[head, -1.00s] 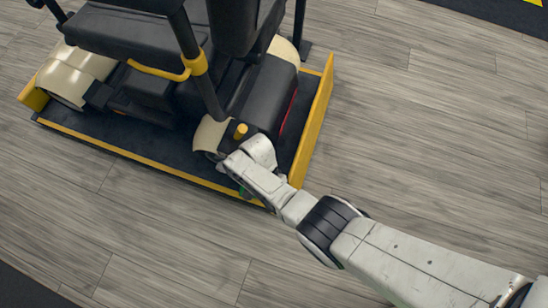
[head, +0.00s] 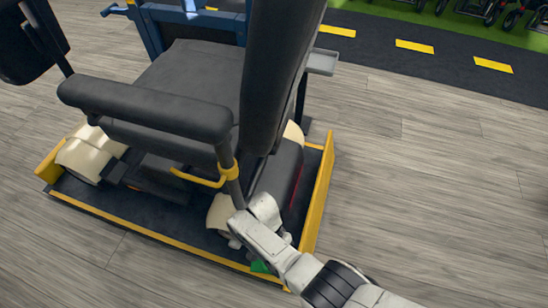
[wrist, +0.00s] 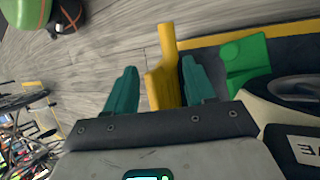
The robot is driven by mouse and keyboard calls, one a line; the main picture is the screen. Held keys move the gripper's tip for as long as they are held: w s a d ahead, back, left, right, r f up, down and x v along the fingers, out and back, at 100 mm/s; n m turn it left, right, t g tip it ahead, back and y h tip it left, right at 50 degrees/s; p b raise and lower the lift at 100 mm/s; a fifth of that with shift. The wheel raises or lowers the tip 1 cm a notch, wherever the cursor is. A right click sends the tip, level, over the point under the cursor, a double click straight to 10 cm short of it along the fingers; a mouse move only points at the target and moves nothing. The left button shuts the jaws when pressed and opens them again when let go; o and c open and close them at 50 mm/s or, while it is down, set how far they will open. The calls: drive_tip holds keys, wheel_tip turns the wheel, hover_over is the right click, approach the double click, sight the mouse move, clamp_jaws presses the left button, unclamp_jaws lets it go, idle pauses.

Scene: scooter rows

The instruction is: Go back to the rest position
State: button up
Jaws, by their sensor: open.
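My gripper (wrist: 158,67) is open in the wrist view, with its two teal fingers apart. A yellow upright part, seemingly the end plate of the platform, shows between and beyond the fingers; I cannot tell whether they touch it. In the head view my white arm reaches from the bottom right to the near right corner of the scooter (head: 160,110). The fingers are hidden there behind the wrist. A green block (wrist: 246,60) lies just right of the fingers in the wrist view and peeks out below my wrist in the head view (head: 262,267).
The scooter stands on a dark platform (head: 120,210) with yellow edging and a tall yellow end plate (head: 319,195) close to my arm. Grey plank floor (head: 440,190) is clear to the right. A dark lane with yellow dashes (head: 415,46) runs behind.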

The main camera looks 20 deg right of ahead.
drive_tip(key=s+d+r+n+t+y, duration=0.1)
drive_tip(key=s+d+r+n+t, duration=0.4)
drive_tip(key=d+r, duration=0.45)
drive_tip(key=s+d+r+n+t, duration=0.3)
drive_tip(key=s+d+r, duration=0.45)
drive_tip(key=r, duration=0.35)
wheel_tip(320, 180, up, 27)
drive_tip(key=p, duration=2.6)
drive_tip(key=shift+w+d+f, duration=0.15)
drive_tip(key=shift+w+d, duration=0.1)
drive_tip(key=shift+d, duration=0.15)
